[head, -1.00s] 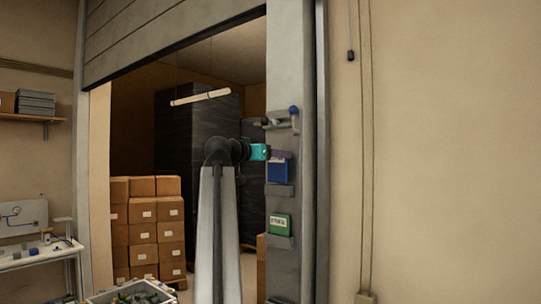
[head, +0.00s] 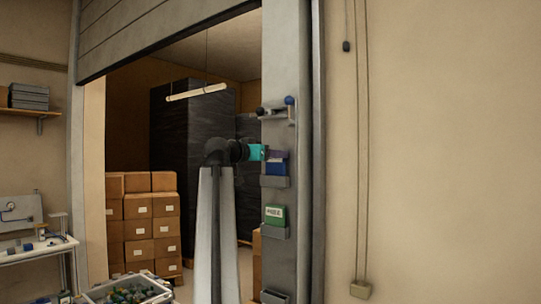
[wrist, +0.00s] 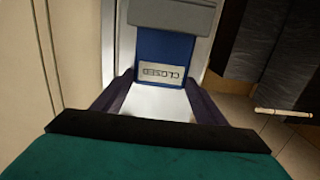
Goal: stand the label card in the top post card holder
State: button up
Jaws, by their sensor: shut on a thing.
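The label card (head: 276,168) is blue, with a white label reading CLOSED that shows upside down in the wrist view (wrist: 160,72). It stands upright at the grey top card holder (head: 275,182) on the post. In the wrist view the holder's front (wrist: 172,14) covers the card's lower end, so that end is hidden; I cannot tell whether it touches the bottom. My gripper (head: 277,155), teal with purple fingers, is above the holder and shut on the card. In the wrist view its fingers (wrist: 156,82) lie at both side edges of the card.
A green card (head: 274,213) stands in a lower holder (head: 275,232), with another holder (head: 274,297) below. A bracket with a blue knob (head: 289,100) sits on the post above my gripper. Stacked boxes (head: 150,222) and dark wrapped pallets stand beyond the doorway.

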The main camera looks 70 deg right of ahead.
jog(key=shift+f, duration=0.2)
dwell(0.3)
jog(key=o, duration=1.1)
jog(key=shift+o, duration=0.2)
jog(key=b+v, duration=0.5)
jog(key=v, duration=0.8)
jog(key=shift+a, duration=0.4)
